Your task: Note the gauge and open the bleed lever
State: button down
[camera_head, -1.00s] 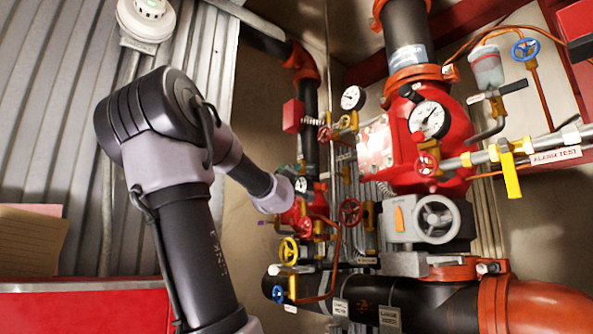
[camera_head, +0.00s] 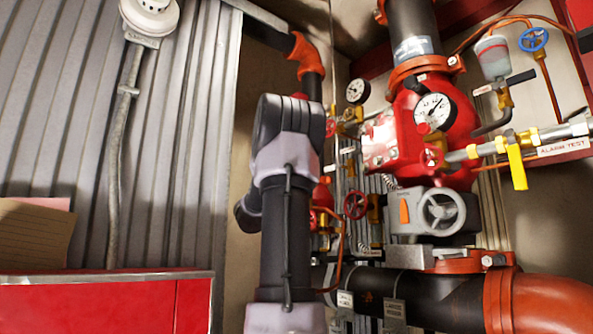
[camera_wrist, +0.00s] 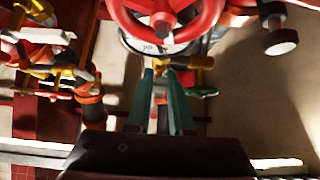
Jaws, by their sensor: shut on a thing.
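In the wrist view, my gripper's two teal fingers (camera_wrist: 166,78) point forward and are close together. They are shut on a small brass part (camera_wrist: 184,62) at their tips; its shape is mostly hidden, so I cannot tell for certain that it is the bleed lever. Just above the tips is a white gauge (camera_wrist: 150,47), partly covered by a red handwheel (camera_wrist: 166,24); its needle is unreadable. In the head view my arm hides my gripper. A large white gauge (camera_head: 434,112) is on the red valve body, with a smaller gauge (camera_head: 358,91) to its left.
A red handwheel (camera_head: 356,206) and a grey box with a handwheel (camera_head: 427,211) stand right of my arm. A yellow lever (camera_head: 517,167) hangs on the alarm test pipe. A black pipe (camera_head: 415,298) runs low. A red cabinet (camera_head: 105,303) is at lower left.

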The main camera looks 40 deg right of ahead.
jog(key=shift+a+r+m+g, duration=0.15)
jog(key=shift+r+m+g, duration=0.1)
jog(key=shift+m+g, duration=0.5)
jog(key=c, duration=0.8)
grip_release()
jog(key=shift+w, duration=0.1)
jog(key=shift+f, duration=0.1)
notch_tip(320, 180, up, 10)
